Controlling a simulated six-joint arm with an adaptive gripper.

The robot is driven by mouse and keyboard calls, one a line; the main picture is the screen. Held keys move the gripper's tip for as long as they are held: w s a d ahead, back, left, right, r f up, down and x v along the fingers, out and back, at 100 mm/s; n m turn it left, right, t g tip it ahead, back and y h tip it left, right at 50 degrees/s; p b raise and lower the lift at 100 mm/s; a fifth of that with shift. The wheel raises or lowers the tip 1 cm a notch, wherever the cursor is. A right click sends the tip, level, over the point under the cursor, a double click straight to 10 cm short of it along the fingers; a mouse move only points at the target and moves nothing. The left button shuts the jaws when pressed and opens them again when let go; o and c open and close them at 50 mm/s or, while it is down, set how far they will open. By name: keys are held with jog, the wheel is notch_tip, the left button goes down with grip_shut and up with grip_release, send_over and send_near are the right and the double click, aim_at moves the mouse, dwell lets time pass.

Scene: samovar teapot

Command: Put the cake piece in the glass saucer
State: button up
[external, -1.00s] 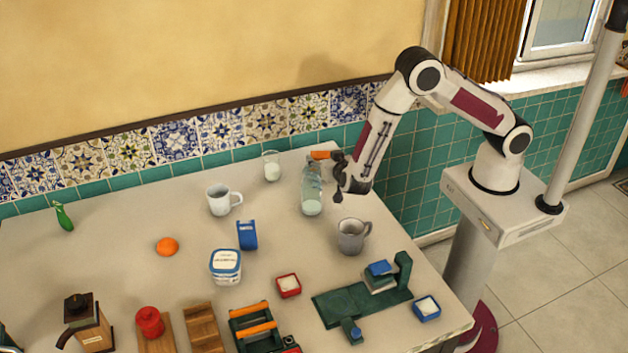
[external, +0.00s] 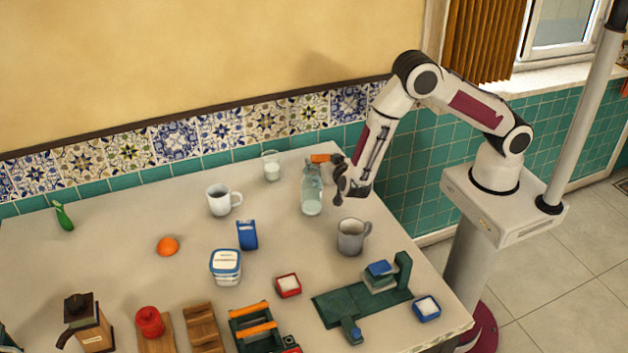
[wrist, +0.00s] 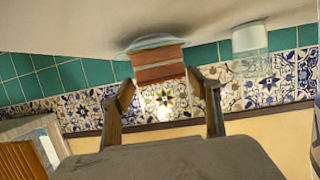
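The cake piece (wrist: 158,65) is a reddish-brown layered block at my fingertips in the wrist view, which is upside down. In the external view its orange side (external: 320,158) sticks out left of my gripper (external: 340,175). My gripper's two fingers (wrist: 161,78) come in on either side of the cake and appear shut on its near end. The glass saucer (wrist: 146,42) is a pale clear dish on the table, directly under the cake in the wrist view. Whether the cake touches it cannot be told. In the external view the saucer is largely hidden behind the bottle and gripper.
A clear bottle (external: 312,203) stands close to my gripper, with a grey mug (external: 351,237) in front. A milk glass (external: 271,166) stands to the left, also visible in the wrist view (wrist: 250,39). The tiled wall (external: 265,120) is close behind. The front table is crowded.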

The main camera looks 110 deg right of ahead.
jog(key=shift+o, duration=0.3)
jog(key=shift+r, duration=0.15)
jog(key=shift+r, duration=0.4)
jog(key=shift+w+a+r, duration=0.1)
jog(key=shift+a+r, duration=0.1)
jog(key=shift+a, duration=0.1)
jog(key=v, duration=0.6)
jog(key=shift+a, duration=0.4)
jog(key=shift+r, duration=0.25)
